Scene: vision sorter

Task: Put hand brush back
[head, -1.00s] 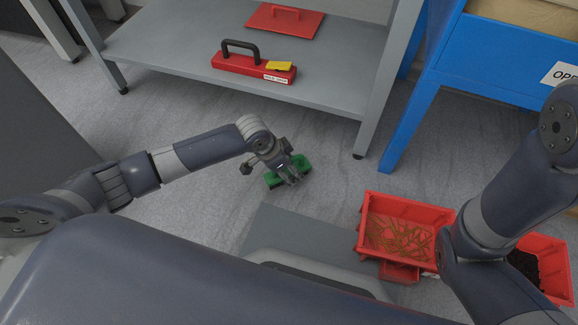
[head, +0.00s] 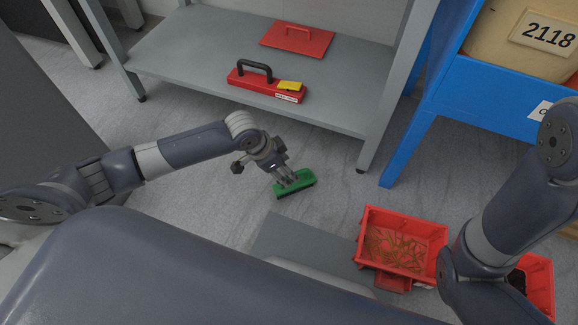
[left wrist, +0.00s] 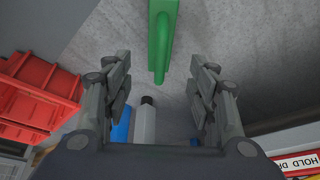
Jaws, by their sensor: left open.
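The green hand brush (head: 296,183) lies on the floor in the head view, in front of the grey shelf. My left gripper (head: 284,177) is at the brush's upper left side and hides a little of it. In the left wrist view the green brush (left wrist: 161,38) shows ahead, its narrow end pointing toward the space between my fingers. The left gripper (left wrist: 163,75) is open there, with nothing between its fingers. Whether a finger touches the brush cannot be told. My right arm shows at the right, but its gripper is out of view.
A grey low shelf (head: 190,45) holds a red case (head: 250,83) with a black handle and a red flat plate (head: 297,40). A blue stand (head: 412,145) is at the right. Red bins (head: 365,225) stand on the floor near my right arm. Floor around the brush is clear.

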